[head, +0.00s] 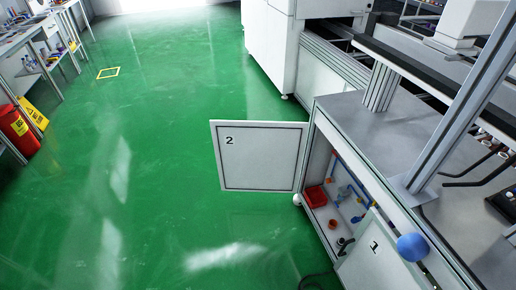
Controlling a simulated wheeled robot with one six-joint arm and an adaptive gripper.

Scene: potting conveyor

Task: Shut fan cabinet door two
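Fan cabinet door two (260,158) is a white panel with a dark border line and the number 2. It stands open, swung out to the left from the cabinet (316,168) over the green floor. The cabinet opening beside it shows a red tray (316,196), blue pipework (345,192) and small orange parts inside. My gripper is not in view.
The grey bench top (385,125) with metal uprights lies above the cabinet. A blue rounded object (412,246) sits by door one. The green floor (150,170) left of door two is clear. A red bin (18,130) and yellow sign (35,113) stand far left.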

